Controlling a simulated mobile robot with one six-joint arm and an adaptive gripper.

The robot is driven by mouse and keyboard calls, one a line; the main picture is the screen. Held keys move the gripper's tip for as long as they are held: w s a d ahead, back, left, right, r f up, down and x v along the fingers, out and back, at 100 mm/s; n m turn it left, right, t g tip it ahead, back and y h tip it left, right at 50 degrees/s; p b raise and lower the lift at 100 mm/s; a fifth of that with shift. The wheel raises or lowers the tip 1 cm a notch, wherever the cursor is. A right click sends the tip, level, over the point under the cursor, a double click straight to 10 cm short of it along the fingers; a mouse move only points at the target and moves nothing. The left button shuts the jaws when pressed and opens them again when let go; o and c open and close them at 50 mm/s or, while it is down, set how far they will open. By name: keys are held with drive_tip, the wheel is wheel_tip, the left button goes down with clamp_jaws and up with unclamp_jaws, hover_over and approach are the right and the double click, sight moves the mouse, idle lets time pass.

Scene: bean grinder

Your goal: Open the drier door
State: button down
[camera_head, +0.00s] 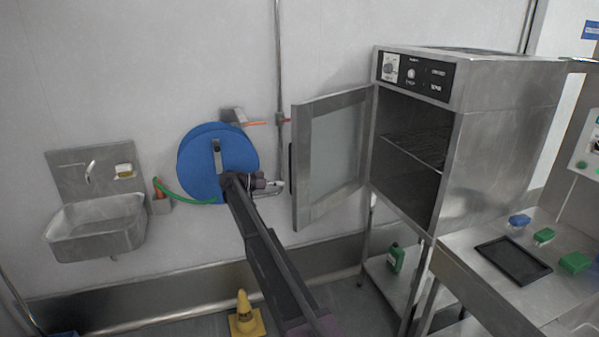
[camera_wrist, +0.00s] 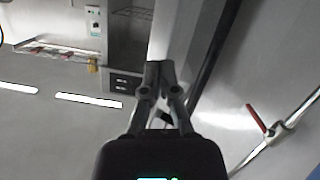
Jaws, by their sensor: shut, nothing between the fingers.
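The drier (camera_head: 500,130) is a steel cabinet at the right in the head view. Its door (camera_head: 305,205), a steel frame around a grey pane, stands wide open, swung out to the left. A dark handle (camera_head: 291,165) shows at the door's outer edge. My gripper (camera_head: 281,186) is just left of that edge, with its fingers pointing at it. In the wrist view my gripper (camera_wrist: 158,70) is shut and empty, its tips against the background of the door's edge. I cannot tell whether they touch the door. The drier's dark interior (camera_wrist: 125,35) also shows there.
A blue hose reel (camera_head: 200,165) hangs on the wall behind my arm, with a steel sink (camera_head: 100,228) to its left. A yellow cone (camera_head: 245,318) stands on the floor. A steel table (camera_head: 470,285) holding a black tray (camera_head: 512,262) is at the right.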

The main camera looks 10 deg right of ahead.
drive_tip(key=s+d+f+n+t+y, duration=0.2)
drive_tip(key=s+d+f+n+y, duration=0.15)
drive_tip(key=s+d, duration=0.5)
drive_tip(key=w+d+r+n+t+y, duration=0.6)
drive_tip(key=w+d+r+t, duration=0.15)
drive_tip(key=d+t, duration=0.4)
drive_tip(key=n+y+p, duration=0.2)
drive_tip(key=n+y, duration=1)
drive_tip(key=y, duration=0.5)
approach(299, 169)
drive_tip(key=d+v, duration=0.1)
drive_tip(key=v, duration=0.5)
drive_tip(key=shift+a+r+g, duration=0.1)
drive_tip(key=shift+r+g, duration=0.2)
drive_tip(key=shift+g, duration=0.05)
drive_tip(key=shift+w+a, duration=0.1)
drive_tip(key=shift+w, duration=0.15)
drive_tip(key=x, duration=1.3)
drive_tip(key=shift+w+a+r, duration=0.1)
drive_tip(key=shift+w+a, duration=0.15)
